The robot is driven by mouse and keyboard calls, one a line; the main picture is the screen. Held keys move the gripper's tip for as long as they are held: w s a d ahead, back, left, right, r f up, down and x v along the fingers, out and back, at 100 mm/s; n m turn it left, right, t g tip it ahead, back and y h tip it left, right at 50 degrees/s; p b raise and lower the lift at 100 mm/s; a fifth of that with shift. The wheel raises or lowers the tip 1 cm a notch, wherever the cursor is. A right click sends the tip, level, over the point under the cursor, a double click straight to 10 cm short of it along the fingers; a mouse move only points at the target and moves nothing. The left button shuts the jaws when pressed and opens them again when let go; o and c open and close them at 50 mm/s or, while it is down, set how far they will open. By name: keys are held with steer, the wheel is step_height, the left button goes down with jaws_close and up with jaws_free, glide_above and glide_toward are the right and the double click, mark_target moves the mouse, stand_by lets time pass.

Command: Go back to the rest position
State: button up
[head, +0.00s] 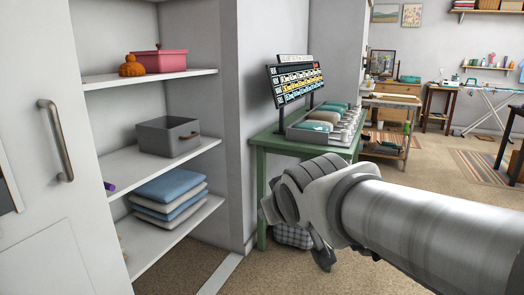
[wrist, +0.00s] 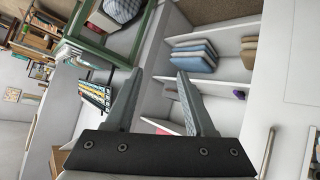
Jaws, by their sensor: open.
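My gripper (head: 322,256) is in front of the green table in the head view, at the end of my arm, which reaches in from the right. In the wrist view my gripper (wrist: 158,75) shows two grey fingers spread apart with nothing between them. Most of the gripper is hidden behind my wrist in the head view.
An open closet (head: 150,143) on the left holds a pink box (head: 163,62), a grey bin (head: 167,136) and folded cushions (head: 169,191). The green table (head: 280,144) carries trays and a sign (head: 295,82). A white door (head: 45,220) stands at far left.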

steer(key=s+d+f+m+g+h, duration=0.1)
steer(key=s+d+f+m+g, duration=0.1)
steer(key=s+d+f, duration=0.3)
steer(key=s+d+f+m+g, duration=0.1)
steer(key=s+d+m, duration=0.1)
steer(key=s+d, duration=0.35)
steer(key=s+d+f+m+g+h, duration=0.1)
steer(key=s+d+f+g, duration=0.15)
steer(key=s, duration=0.55)
step_height(320, 180, up, 27)
steer(key=w+p, duration=0.1)
steer(key=p, duration=2.5)
steer(key=shift+a+f+t, duration=0.15)
steer(key=shift+a+t, duration=0.05)
steer(key=shift+t, duration=0.15)
steer(key=shift+a, duration=0.15)
